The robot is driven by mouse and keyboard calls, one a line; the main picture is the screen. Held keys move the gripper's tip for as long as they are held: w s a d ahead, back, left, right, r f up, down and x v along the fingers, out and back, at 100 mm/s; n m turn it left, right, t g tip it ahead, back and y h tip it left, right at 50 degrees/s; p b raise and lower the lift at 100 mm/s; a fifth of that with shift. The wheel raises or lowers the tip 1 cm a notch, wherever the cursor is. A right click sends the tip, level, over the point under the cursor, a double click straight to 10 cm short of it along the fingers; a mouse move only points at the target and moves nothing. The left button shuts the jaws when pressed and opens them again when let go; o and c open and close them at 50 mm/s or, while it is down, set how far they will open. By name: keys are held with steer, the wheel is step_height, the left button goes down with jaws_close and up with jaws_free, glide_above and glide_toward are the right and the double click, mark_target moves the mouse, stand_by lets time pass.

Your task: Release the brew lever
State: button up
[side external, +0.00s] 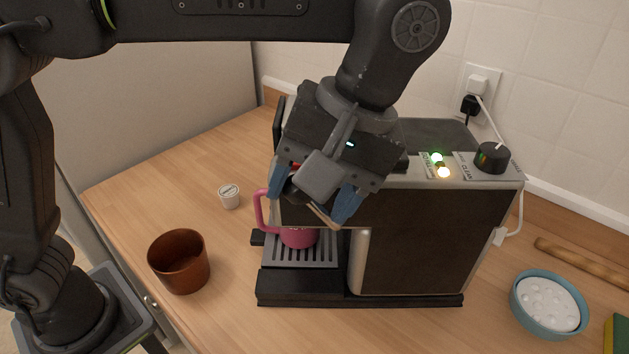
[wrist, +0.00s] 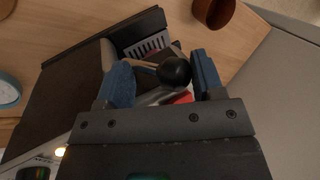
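The coffee machine (side external: 430,235) stands on the wooden counter, with a pink mug (side external: 299,238) on its drip tray (side external: 300,256). My gripper (side external: 308,215) is in front of the machine's upper front, above the mug, with its blue fingers spread apart. In the wrist view, the brew lever's round black knob (wrist: 174,72) lies between the fingers of my gripper (wrist: 164,72), closer to the right one. A gap shows on the left side of the knob. The rest of the lever is mostly hidden by my gripper.
A brown cup (side external: 180,264) and a small white capsule (side external: 229,196) stand left of the machine. A blue bowl (side external: 548,304), a wooden rod (side external: 580,265) and a sponge (side external: 616,335) lie to the right. A plugged cord runs along the tiled wall behind.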

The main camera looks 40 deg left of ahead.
steer(key=shift+o, duration=1.3)
steer(key=shift+d+r, duration=0.1)
